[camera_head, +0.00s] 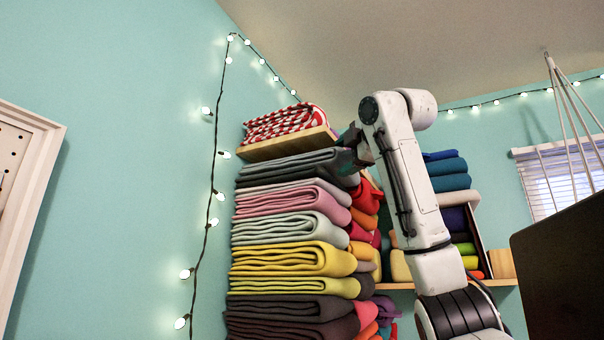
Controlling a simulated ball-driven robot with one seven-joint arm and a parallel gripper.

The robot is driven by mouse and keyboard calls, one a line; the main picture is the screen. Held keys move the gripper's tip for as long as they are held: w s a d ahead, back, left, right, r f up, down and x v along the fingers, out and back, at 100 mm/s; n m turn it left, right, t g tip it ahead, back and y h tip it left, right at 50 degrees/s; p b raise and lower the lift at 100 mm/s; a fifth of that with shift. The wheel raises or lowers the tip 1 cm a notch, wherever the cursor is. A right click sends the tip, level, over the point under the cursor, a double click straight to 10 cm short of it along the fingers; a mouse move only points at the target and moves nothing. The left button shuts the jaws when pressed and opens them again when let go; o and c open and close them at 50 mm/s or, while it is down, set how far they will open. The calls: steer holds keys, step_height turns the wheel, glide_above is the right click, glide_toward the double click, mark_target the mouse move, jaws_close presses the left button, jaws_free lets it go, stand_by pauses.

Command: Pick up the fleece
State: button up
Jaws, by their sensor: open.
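Folded fabrics are stacked in a tall pile on the shelf unit, and I cannot tell which one is the fleece. From the top of the pile come a dark grey fold (285,168), a pink fold (280,202), a pale grey fold (280,229), yellow folds (285,260) and a dark brown-grey fold (280,308). My gripper (347,150) is open at the upper right end of the pile, beside the dark grey fold. Its fingertips are dark and partly hidden, and I cannot tell whether they touch the cloth.
A red-and-white patterned cloth (284,122) lies on a wooden board (290,144) above the pile. More coloured folds (448,170) fill shelves behind my arm. String lights (218,195) hang on the left wall. A dark panel (565,270) stands at right.

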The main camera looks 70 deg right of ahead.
steer(key=shift+p+x, duration=0.35)
steer(key=shift+x, duration=1.05)
steer(key=shift+c, duration=0.3)
steer(key=c, duration=1.1)
